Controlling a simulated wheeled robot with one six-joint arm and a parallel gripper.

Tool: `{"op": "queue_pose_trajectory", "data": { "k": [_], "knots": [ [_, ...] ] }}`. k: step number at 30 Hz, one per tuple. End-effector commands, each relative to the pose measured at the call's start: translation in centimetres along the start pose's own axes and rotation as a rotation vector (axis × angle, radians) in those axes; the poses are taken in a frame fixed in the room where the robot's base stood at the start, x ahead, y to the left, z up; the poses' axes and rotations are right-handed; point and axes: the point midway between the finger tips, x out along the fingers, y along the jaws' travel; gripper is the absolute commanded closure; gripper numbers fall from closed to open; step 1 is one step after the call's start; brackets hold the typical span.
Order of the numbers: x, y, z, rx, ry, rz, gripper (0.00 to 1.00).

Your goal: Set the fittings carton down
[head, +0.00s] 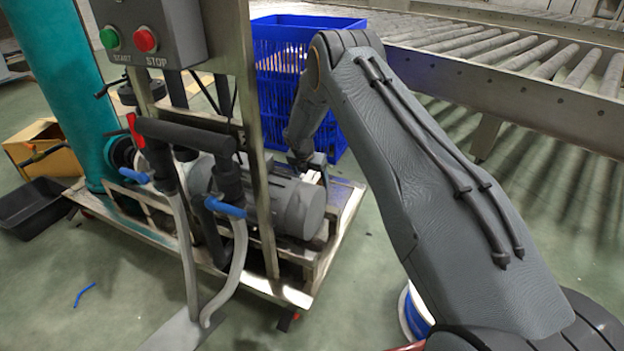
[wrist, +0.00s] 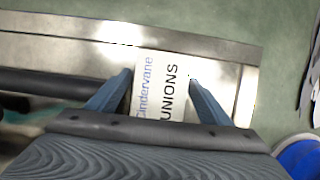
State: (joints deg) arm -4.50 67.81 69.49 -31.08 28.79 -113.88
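The fittings carton (wrist: 158,85) is a small white box lettered "Cindervane" in blue and "UNIONS" in black. In the wrist view it sits between the two blue-grey fingers of my gripper (wrist: 161,78), which close on its left and right sides. In the head view my gripper (head: 309,162) points down beside the grey motor, and a small white part of the carton (head: 312,177) shows at its tips. The carton is over the bare metal deck (wrist: 215,72) of the pump skid. I cannot tell whether its underside touches the deck.
The grey motor (head: 285,205) and an upright metal post (head: 252,130) stand close left of my gripper. A blue crate (head: 275,75) is behind it, and a roller conveyor (head: 520,75) runs at the back right. Green floor (head: 365,240) lies open right of the skid.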

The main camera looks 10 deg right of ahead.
Motion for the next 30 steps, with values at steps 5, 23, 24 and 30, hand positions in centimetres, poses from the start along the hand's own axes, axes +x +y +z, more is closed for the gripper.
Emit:
{"op": "queue_pose_trajectory", "data": {
  "k": [5, 23, 24, 30],
  "knots": [
    [0.0, 0.0, 0.0, 0.0, 0.0, 0.0, 0.27],
    [-9.8, 0.0, 0.2, -0.001, 0.0, 0.001, 0.27],
    [-10.3, 0.0, 0.2, -0.001, 0.0, 0.0, 0.27],
    [-12.0, 0.0, 0.1, 0.0, 0.0, 0.0, 0.27]
  ]
}}
